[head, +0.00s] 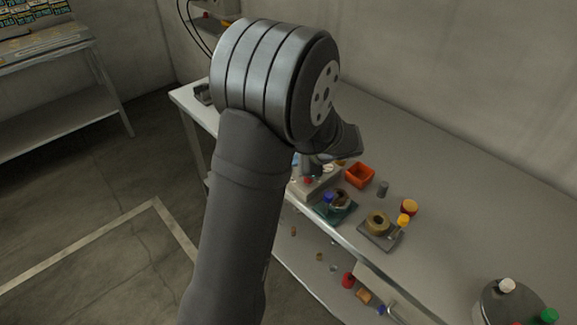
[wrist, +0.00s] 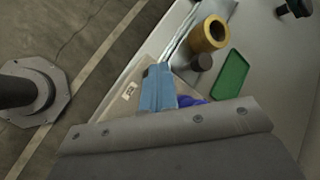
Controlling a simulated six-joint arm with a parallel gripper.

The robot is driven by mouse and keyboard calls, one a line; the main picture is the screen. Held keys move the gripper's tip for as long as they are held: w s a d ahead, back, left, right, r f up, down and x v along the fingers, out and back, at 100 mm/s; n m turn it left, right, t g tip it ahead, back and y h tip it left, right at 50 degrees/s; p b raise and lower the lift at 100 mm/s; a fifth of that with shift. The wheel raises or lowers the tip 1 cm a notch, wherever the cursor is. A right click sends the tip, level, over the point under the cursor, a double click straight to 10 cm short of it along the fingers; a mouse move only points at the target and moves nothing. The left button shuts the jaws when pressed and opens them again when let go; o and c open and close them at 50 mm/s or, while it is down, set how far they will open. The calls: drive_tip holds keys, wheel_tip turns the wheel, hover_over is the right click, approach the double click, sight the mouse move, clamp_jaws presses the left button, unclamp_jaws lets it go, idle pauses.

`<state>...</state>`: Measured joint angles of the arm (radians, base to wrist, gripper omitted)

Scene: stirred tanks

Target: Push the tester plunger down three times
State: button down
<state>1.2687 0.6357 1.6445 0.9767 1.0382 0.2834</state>
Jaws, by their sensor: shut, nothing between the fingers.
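The tester seems to be the pale box (head: 322,184) on the table's front edge, just beyond my arm in the head view. A small red spot (head: 308,181) shows on it. In the wrist view a beige surface with a small label (wrist: 130,91) lies under my gripper (wrist: 157,74), whose light-blue fingers are together with nothing between them. I cannot make out the plunger; the fingers and the grey wrist part hide much of the box. I cannot tell whether the fingertips touch anything. A dark blue part (wrist: 190,100) shows beside the fingers.
An orange bin (head: 360,174), a dark cylinder (head: 382,188), a brass ring (head: 377,221), a yellow-topped jar (head: 409,207) and a yellow cap (head: 403,220) stand to the right. A tank (head: 505,304) stands front right. The table's back is clear.

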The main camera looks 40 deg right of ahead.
drive_tip(key=shift+r, duration=0.95)
drive_tip(key=shift+r, duration=2.5)
wheel_tip(320, 180, up, 4)
drive_tip(key=shift+f, duration=0.1)
drive_tip(key=shift+f, duration=3.1)
